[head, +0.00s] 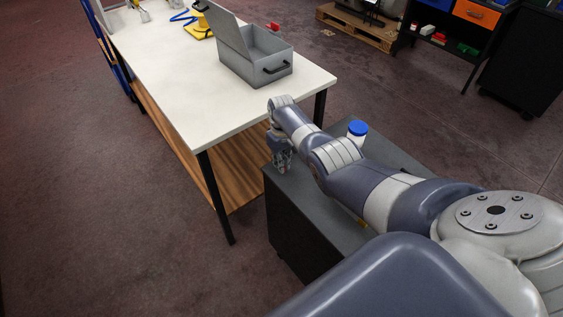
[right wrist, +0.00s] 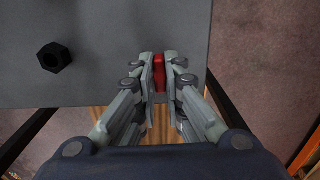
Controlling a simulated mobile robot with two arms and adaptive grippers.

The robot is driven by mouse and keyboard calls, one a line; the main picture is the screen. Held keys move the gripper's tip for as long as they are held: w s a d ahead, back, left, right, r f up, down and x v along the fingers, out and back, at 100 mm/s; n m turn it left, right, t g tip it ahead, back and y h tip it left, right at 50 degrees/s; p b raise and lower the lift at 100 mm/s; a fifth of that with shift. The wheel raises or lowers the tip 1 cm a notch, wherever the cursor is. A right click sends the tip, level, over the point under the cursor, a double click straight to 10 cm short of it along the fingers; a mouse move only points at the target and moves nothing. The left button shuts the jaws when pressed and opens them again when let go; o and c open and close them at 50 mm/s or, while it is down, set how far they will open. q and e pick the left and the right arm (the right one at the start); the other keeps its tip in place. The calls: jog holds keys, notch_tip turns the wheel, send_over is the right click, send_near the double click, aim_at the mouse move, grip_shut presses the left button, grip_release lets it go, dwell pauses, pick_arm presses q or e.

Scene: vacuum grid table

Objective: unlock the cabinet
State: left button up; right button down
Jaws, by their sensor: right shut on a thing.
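A dark cabinet (head: 309,233) with a grey top stands beside the white table, partly hidden under my right arm. Its top also shows in the right wrist view (right wrist: 105,30). In the right wrist view the gripper (right wrist: 167,76) is shut on a small red thing (right wrist: 158,68), near the edge of the grey top. The fingers hide most of it, so I cannot tell if it is a key. I see no lock. My left gripper is not in view.
A white bottle with a blue cap (head: 357,130) and a black hex nut (right wrist: 54,57) are on the cabinet top. The white table (head: 180,85) holds an open grey box (head: 262,72) and a yellow thing (head: 199,31). The floor at left is clear.

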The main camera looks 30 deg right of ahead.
jog(key=c, duration=1.7)
grip_release()
jog(key=shift+r, duration=0.1)
notch_tip(320, 180, up, 12)
jog(key=shift+f, duration=0.1)
